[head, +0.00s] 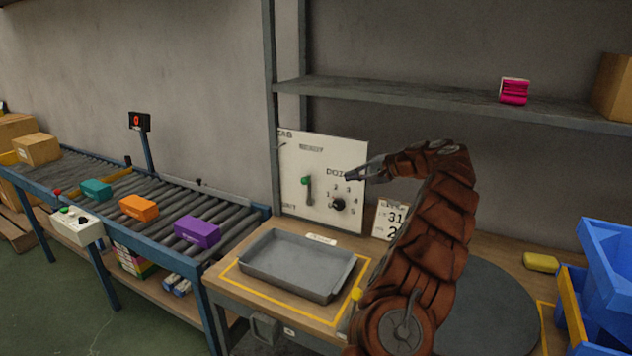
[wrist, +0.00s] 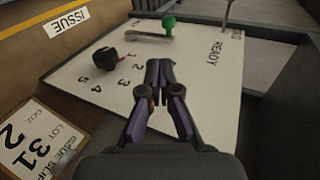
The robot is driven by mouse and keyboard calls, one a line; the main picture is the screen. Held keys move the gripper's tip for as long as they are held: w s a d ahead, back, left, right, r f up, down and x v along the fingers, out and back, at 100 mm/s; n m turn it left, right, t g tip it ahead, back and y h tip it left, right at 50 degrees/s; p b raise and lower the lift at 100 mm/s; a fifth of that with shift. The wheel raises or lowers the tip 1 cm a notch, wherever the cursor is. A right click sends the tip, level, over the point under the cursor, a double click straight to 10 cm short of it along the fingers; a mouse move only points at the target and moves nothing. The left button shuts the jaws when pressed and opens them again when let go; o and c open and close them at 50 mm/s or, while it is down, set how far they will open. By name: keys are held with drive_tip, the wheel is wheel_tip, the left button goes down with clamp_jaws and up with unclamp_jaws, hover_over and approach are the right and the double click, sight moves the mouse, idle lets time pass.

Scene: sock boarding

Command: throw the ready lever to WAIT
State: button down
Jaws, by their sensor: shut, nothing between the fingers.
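The ready lever (head: 308,192) has a green knob and sits on an upright white panel (head: 293,160). Its knob is at the upper end, and it also shows in the wrist view (wrist: 168,24) on the side towards the word READY (wrist: 216,53). The lettering at the panel's lower left is mostly unreadable. My gripper (head: 348,177) is shut and empty in front of the panel, right of the lever and apart from it. In the wrist view its fingertips (wrist: 159,66) lie over the panel near the dial numbers.
A black dial (head: 339,204) with numbers is on the panel, below my fingertips. A grey tray (head: 257,278) lies on the bench below. A paper slip (head: 390,219) stands right of the panel. A shelf (head: 420,99) runs above. A roller conveyor carries coloured boxes at left.

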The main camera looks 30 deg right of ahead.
sight(308, 181)
drive_tip(key=shift+w, duration=0.1)
drive_tip(key=p+x, duration=0.1)
drive_tip(key=x, duration=0.3)
drive_tip(key=p+x, duration=0.1)
drive_tip(key=x, duration=0.4)
drive_tip(key=p+x, duration=0.2)
drive_tip(key=x, duration=0.2)
drive_tip(key=shift+w+a+r, duration=0.2)
drive_tip(key=shift+w+a, duration=0.05)
drive_tip(key=shift+w, duration=0.2)
